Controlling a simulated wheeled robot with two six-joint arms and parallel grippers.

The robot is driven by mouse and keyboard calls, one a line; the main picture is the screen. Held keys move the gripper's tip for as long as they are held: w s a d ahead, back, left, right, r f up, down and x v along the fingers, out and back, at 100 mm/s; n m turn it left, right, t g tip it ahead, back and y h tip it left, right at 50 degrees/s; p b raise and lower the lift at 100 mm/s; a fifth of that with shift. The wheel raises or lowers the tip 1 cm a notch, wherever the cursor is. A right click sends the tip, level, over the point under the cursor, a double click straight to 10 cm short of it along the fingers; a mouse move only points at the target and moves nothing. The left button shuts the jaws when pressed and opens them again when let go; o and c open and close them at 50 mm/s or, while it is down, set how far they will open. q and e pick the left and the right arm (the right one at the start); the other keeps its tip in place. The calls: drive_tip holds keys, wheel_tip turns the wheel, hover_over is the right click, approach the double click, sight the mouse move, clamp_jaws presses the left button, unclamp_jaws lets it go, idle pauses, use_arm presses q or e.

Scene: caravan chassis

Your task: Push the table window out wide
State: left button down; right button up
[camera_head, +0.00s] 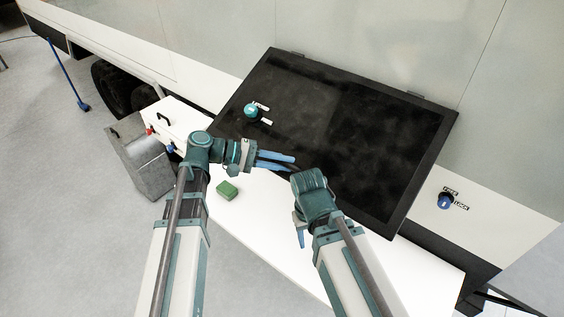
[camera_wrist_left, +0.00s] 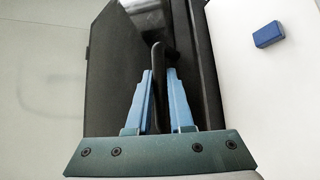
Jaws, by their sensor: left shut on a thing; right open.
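The table window (camera_head: 350,130) is a large dark panel on the caravan wall, with hinges along its top edge. It seems to tilt outward at the bottom; how far is hard to judge. My left gripper (camera_head: 288,163) is at its lower edge. In the left wrist view, its blue fingers (camera_wrist_left: 160,98) are shut around a black bar handle (camera_wrist_left: 157,54) beside the dark panel (camera_wrist_left: 118,60). My right gripper (camera_head: 299,236) is open and empty, low in front of the window's lower edge; its fingers are partly hidden by its wrist.
A teal knob (camera_head: 252,112) with labels is at the window's left; a blue knob (camera_head: 445,202) is on the wall at right. A green block (camera_head: 228,188) lies on the white surface (camera_head: 262,222). The left wrist view shows a blue block (camera_wrist_left: 268,34). A grey box (camera_head: 140,160) stands left.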

use_arm(q)
drive_tip(key=shift+a+r+p, duration=0.15)
drive_tip(key=shift+r+p, duration=0.2)
drive_tip(key=shift+r, duration=0.35)
drive_tip(key=c, duration=1.2)
unclamp_jaws()
drive_tip(key=shift+c, duration=0.2)
drive_tip(key=o, duration=0.4)
drive_tip(key=shift+w+f, duration=0.1)
